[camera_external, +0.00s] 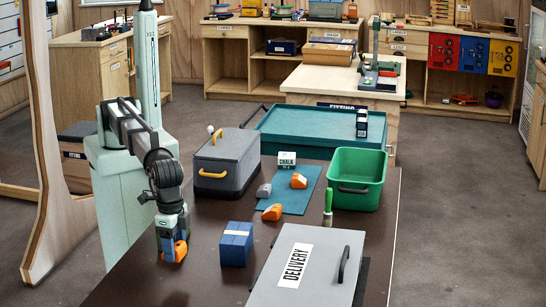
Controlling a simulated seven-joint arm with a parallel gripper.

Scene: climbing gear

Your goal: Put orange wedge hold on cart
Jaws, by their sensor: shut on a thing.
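My gripper (172,241) is low over the near left part of the brown table, shut on an orange hold (176,252). The fingers partly hide it, so its full shape and whether it touches the table are unclear. Two other orange holds show: one (299,181) on the teal mat and one (271,213) at the mat's near edge. The cart appears to be the teal tray-topped one (290,138) with a dark handle, behind the table. A dark box with a white label (362,123) stands at its right side.
A grey lidded box with yellow handles (228,160), a blue block (235,244), a grey hold (264,191), a chalk box (287,159), a green-handled brush (328,208), a green bin (357,180) and a grey DELIVERY box (325,260) occupy the table. The teal mat (290,204) lies mid-table.

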